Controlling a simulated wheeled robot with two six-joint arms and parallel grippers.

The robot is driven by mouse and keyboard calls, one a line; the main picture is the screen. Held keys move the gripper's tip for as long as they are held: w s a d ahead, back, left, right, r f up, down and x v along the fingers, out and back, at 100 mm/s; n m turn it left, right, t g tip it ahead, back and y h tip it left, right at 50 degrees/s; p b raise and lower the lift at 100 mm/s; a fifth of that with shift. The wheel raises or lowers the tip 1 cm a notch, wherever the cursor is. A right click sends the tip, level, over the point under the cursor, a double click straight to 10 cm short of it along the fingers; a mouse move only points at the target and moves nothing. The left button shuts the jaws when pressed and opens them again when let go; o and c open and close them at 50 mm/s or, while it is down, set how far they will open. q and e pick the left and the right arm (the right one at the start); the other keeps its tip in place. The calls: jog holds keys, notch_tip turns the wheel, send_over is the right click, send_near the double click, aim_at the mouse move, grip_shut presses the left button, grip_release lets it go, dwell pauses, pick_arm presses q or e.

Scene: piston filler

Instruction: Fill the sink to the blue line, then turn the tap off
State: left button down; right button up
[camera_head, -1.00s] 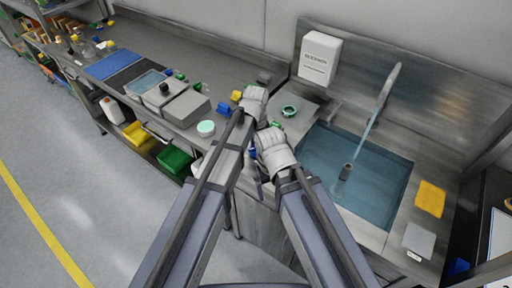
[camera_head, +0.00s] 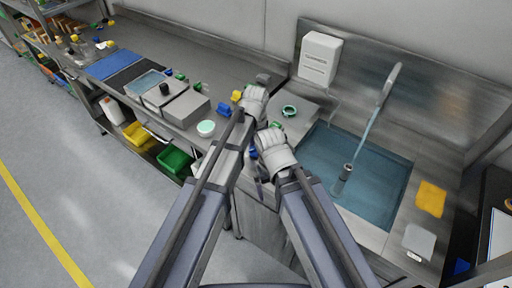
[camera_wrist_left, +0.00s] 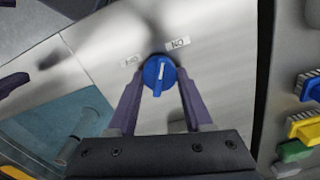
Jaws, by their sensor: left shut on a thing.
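The sink (camera_head: 384,235) holds clear bluish water (camera_head: 325,165), and a stream (camera_head: 367,133) falls into it from the tap spout (camera_head: 388,86). I cannot make out the blue line. A blue knob (camera_wrist_left: 159,74) sits on a pale steel panel between two small labels, one reading ON. My left gripper (camera_wrist_left: 160,88) is shut on this knob, one finger on each side. In the head view its arm reaches up from the lower left, its fingers hidden. My right arm stands beside it with its white wrist at the sink's left edge; its fingertips are not clear.
A grey upright cylinder (camera_head: 343,178) stands in the sink. A yellow cloth (camera_head: 431,198) and a grey box (camera_head: 418,241) lie on the right rim. A white dispenser (camera_head: 320,57) hangs behind.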

pick_arm(q)
jog(key=n, duration=0.7)
jog(key=shift+w+a, duration=0.1)
jog(key=n, duration=0.4)
jog(key=shift+a+n, duration=0.15)
jog(key=shift+n, duration=1.85)
jog(key=shift+c, duration=1.5)
grip_release()
jog(key=shift+r, duration=0.1)
